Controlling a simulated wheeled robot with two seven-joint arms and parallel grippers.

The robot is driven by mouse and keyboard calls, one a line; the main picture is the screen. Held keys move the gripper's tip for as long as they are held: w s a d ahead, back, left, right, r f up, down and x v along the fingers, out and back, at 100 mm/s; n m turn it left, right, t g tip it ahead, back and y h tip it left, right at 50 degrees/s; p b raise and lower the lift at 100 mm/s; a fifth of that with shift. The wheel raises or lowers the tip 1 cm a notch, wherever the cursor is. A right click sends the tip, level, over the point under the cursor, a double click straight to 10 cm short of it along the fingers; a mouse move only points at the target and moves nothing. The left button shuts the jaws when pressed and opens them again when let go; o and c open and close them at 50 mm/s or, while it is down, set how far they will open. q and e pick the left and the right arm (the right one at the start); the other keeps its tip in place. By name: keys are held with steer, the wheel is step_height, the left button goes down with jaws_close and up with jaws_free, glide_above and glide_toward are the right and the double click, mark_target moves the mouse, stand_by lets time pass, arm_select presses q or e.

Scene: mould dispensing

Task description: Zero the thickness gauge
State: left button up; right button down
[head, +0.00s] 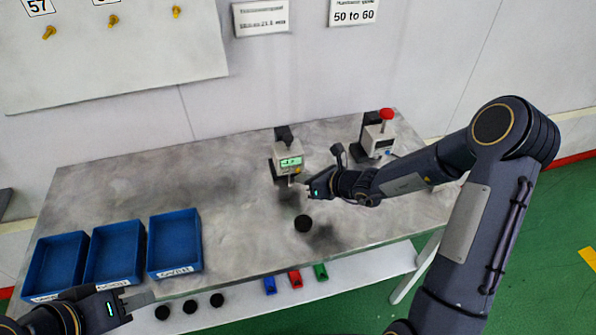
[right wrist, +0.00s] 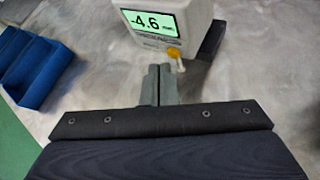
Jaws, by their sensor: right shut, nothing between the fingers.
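The thickness gauge (head: 288,160) is a white box with a lit green display, standing at the middle of the grey table. In the right wrist view its display (right wrist: 153,24) reads -4.6 mm, with a yellow button (right wrist: 173,53) below it. My right gripper (head: 304,181) is in front of the gauge, close to its lower right side. In the right wrist view its fingers (right wrist: 160,80) are together and empty, just below and left of the yellow button; I cannot tell whether they touch the gauge. My left gripper (head: 138,298) is by the table's front left edge; its jaw state is unclear.
A black disc (head: 303,223) lies on the table in front of the gauge. Three blue bins (head: 114,253) stand at the left. Another device with a red knob (head: 386,114) stands at the back right. Small blue, red (head: 295,279) and green items and black discs lie lower, beyond the front edge.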

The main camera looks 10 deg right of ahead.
steer(key=shift+w, duration=0.2)
steer(key=shift+w, duration=0.4)
stand_by(0.7)
steer(key=shift+s, duration=0.15)
steer(key=shift+s+b, duration=0.5)
steer(key=shift+s, duration=0.2)
steer(key=shift+s+f+b, duration=0.15)
steer(key=shift+s+b, duration=0.35)
steer(key=shift+s, duration=0.1)
steer(key=shift+s+d+b, duration=0.1)
steer(key=shift+s+b, duration=0.65)
steer(key=shift+s, duration=1.15)
